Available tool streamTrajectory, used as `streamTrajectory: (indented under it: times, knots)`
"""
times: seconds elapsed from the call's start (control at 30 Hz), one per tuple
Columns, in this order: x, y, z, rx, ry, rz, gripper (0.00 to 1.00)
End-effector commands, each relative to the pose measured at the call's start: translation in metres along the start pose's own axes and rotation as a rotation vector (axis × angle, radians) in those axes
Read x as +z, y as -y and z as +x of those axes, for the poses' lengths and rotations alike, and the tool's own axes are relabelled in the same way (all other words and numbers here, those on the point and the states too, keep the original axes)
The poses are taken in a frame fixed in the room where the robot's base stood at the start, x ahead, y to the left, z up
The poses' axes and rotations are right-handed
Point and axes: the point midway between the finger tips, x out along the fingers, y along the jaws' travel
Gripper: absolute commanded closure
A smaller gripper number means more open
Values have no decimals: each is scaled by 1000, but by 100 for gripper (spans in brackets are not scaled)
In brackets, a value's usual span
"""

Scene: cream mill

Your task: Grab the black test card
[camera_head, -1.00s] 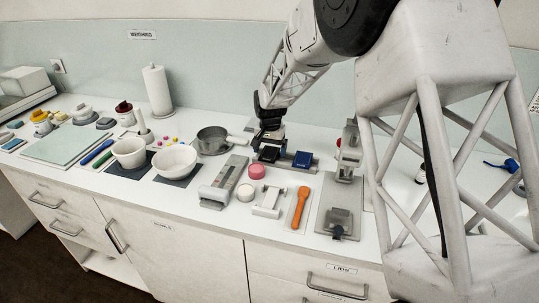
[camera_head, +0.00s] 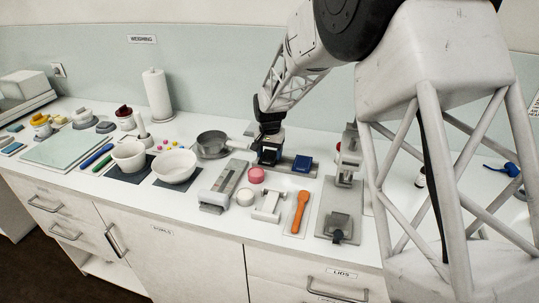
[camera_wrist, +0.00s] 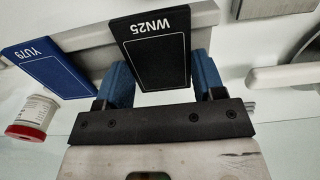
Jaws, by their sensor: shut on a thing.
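The black test card (camera_wrist: 152,50), marked WN25, stands in a pale grey holder (camera_wrist: 82,40) in the wrist view. My gripper (camera_wrist: 160,76) has its two blue fingers at the card's side edges and is shut on it. In the head view, my gripper (camera_head: 269,150) is down at the left part of the holder and hides most of the black card. A blue card (camera_wrist: 45,68), marked YU79, is in the same holder beside it and also shows in the head view (camera_head: 302,164).
A grey pan (camera_head: 212,145) is just left of my gripper. A metal stand (camera_head: 347,165) is to the right.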

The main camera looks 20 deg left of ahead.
Motion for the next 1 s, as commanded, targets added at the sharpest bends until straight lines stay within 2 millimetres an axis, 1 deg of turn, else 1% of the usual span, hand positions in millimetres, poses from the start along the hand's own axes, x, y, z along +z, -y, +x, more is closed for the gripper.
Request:
streamTrajectory:
  times: [0.17,0.27,0.37,0.43,0.67,1.0]
  knots:
    - [0,0,-11,-1,-1,0,60]
    - [0,0,-21,-1,-1,0,60]
    - [0,0,-36,-1,-2,0,60]
    - [8,-4,-34,0,0,0,60]
    - [36,-20,-38,0,0,0,60]
    - [84,-46,-43,-1,-1,0,60]
